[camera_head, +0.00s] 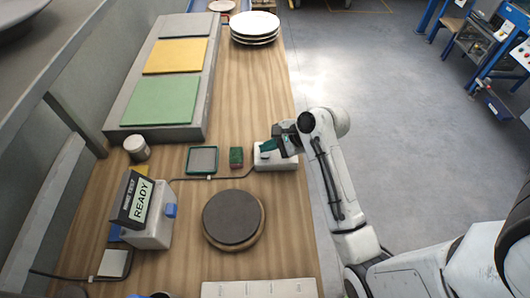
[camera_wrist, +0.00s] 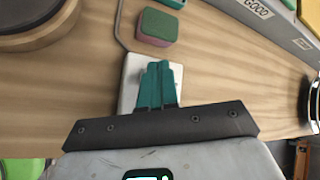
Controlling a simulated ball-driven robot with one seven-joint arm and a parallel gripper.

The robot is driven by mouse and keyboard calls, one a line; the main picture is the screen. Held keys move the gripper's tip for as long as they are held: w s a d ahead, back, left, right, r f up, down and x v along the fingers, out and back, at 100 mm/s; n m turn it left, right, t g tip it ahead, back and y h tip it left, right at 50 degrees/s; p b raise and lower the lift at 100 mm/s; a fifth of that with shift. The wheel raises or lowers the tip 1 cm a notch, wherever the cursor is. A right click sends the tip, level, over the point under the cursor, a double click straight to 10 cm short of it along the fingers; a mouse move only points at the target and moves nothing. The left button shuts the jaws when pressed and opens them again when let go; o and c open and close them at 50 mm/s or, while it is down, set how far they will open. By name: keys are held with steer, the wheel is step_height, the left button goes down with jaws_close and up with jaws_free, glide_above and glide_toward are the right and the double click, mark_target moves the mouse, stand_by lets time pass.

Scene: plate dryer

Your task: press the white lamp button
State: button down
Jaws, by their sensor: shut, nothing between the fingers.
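A small white box (camera_head: 287,163) sits near the right edge of the wooden bench, with a cable running from its left side. It also shows in the wrist view (camera_wrist: 129,82), largely behind my fingers. My gripper (camera_head: 266,146) is over this box, its teal fingers together and empty. In the wrist view the fingertips (camera_wrist: 157,66) overlap the box top. The button itself is hidden or too small to make out clearly, and I cannot tell whether the fingertips touch it.
A green and pink sponge (camera_head: 236,157) and a green-rimmed tray (camera_head: 202,160) lie left of the box. A dark round disc (camera_head: 231,217) on a wooden base and a READY display (camera_head: 139,200) stand nearer. Stacked plates (camera_head: 255,28) stand at the far end.

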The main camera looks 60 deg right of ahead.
mark_target(268, 155)
step_height(268, 155, up, 2)
steer(key=shift+r+p, duration=0.25)
steer(key=shift+p, duration=0.6)
step_height(268, 155, up, 4)
steer(key=shift+f, duration=0.25)
